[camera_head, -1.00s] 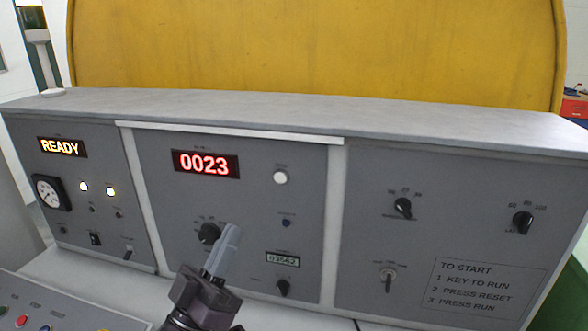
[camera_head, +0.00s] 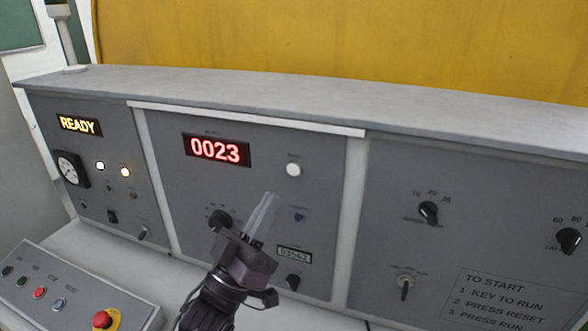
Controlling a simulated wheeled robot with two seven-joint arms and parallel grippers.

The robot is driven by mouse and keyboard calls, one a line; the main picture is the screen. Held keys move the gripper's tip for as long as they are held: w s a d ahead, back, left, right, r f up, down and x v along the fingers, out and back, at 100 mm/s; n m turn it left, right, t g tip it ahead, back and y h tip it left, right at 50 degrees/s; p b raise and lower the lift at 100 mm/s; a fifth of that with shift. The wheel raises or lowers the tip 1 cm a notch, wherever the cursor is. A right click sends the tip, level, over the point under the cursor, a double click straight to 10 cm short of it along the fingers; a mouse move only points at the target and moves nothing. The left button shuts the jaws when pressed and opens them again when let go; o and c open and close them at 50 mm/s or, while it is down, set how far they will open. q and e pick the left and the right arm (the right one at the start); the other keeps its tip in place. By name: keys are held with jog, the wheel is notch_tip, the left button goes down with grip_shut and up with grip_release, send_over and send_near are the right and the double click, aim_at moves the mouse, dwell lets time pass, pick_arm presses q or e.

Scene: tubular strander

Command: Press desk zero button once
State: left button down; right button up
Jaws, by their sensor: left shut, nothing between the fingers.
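A grey control desk panel (camera_head: 320,255) faces me. Its middle section has a red counter display (camera_head: 219,150) reading 0023, a round white button (camera_head: 294,169) and a small blue button (camera_head: 299,216). Their labels are too small to read, so I cannot tell which is the zero button. My left gripper (camera_head: 263,215) is shut and empty, with its fingertips pointing up in front of the middle section. In the picture the tips are below and left of the white button and left of the blue one; no contact shows. My right gripper is not in view.
A black knob (camera_head: 220,219) is partly behind my gripper; a small meter (camera_head: 294,254) and another knob (camera_head: 293,282) are to its right. A lower console (camera_head: 70,295) with coloured buttons and a red mushroom button (camera_head: 106,319) is at lower left. A READY display (camera_head: 79,125) is lit.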

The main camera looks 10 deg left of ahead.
pick_arm(q)
jog(key=w+d, duration=0.1)
jog(key=w, duration=0.5)
jog(key=shift+w+d, duration=0.15)
jog(key=shift+w, duration=0.25)
jog(key=shift+w+r, duration=0.1)
dwell(1.6)
jog(key=shift+w+b, duration=0.3)
jog(key=shift+w+d, duration=0.1)
jog(key=shift+w, duration=0.25)
dwell(0.6)
jog(key=shift+s, duration=0.8)
jog(key=shift+s+a+p, duration=0.1)
jog(key=shift+s+a, duration=0.1)
jog(key=shift+s, duration=0.6)
jog(key=shift+s+a+p, duration=0.1)
jog(key=shift+s+a, duration=0.1)
jog(key=shift+s, duration=0.65)
jog(key=shift+s+a+p, duration=0.1)
jog(key=shift+s+a, duration=0.1)
jog(key=shift+s, duration=0.6)
